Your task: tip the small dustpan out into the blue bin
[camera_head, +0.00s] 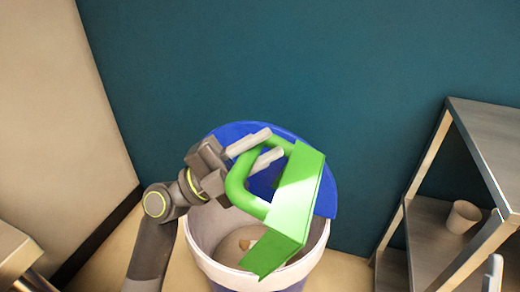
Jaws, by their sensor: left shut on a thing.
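The small green dustpan (292,205) is in the middle of the head view, held over the open mouth of the bin. It is steeply tilted, with its lower end hanging down over the opening. My left gripper (272,145) is shut on the dustpan's loop handle. The blue bin (207,262) has a pale rim or liner, and its blue lid (325,198) stands up at the back. Some brownish matter (240,243) lies inside the bin. The dustpan hides part of the bin and lid.
A metal shelf unit (490,140) stands at the right, with a small beige cup (463,216) on its lower shelf. A teal wall (350,80) is behind the bin. A metal surface edge (12,250) is at the lower left.

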